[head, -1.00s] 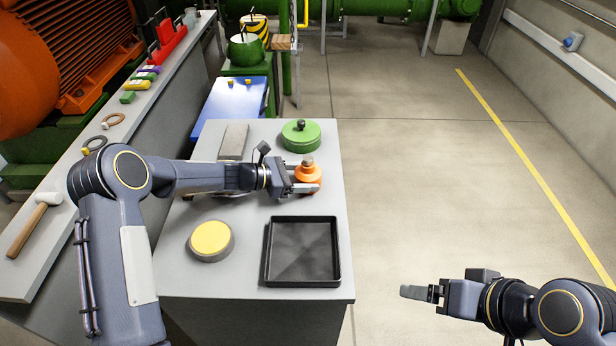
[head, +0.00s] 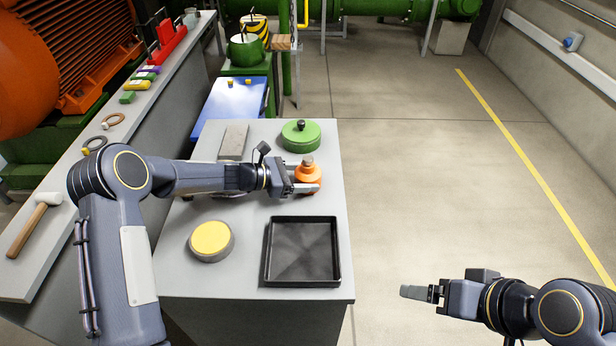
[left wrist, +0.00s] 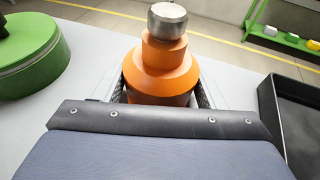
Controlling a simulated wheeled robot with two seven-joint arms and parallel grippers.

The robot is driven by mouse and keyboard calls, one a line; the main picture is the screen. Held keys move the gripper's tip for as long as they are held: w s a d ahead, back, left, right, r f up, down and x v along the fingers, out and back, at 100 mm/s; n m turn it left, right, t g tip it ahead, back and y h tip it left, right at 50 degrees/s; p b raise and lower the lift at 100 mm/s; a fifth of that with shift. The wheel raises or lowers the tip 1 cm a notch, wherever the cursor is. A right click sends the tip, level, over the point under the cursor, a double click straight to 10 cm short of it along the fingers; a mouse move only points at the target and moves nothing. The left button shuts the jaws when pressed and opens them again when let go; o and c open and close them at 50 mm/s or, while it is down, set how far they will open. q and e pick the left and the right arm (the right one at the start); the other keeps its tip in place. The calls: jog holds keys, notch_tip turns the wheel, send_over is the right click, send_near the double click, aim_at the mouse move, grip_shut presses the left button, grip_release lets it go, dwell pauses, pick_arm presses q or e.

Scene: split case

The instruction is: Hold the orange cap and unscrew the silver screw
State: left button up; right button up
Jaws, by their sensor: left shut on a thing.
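The orange cap (head: 309,173) stands upright on the grey table, near its right edge. The silver screw (head: 308,160) sits on top of it. In the left wrist view the orange cap (left wrist: 160,68) is stepped and round, and the silver screw (left wrist: 167,20) is a short metal cylinder at its top. My left gripper (head: 306,186) is shut on the orange cap, with one finger on either side, low on its body. My right gripper (head: 420,293) is away at the lower right, over the floor and empty; the gap between its fingers cannot be made out.
A black tray (head: 338,280) lies in front of the cap. A yellow-topped round piece (head: 211,240) is left of the tray. A green round lid (head: 301,136) and a grey block (head: 234,141) are behind. The floor to the right is clear.

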pick_arm(q)
jog(key=c, duration=0.5)
jog(key=shift+c, duration=0.2)
jog(key=shift+s+f, duration=0.1)
jog(key=shift+f, duration=0.15)
pick_arm(e)
jog(key=shift+f, duration=0.1)
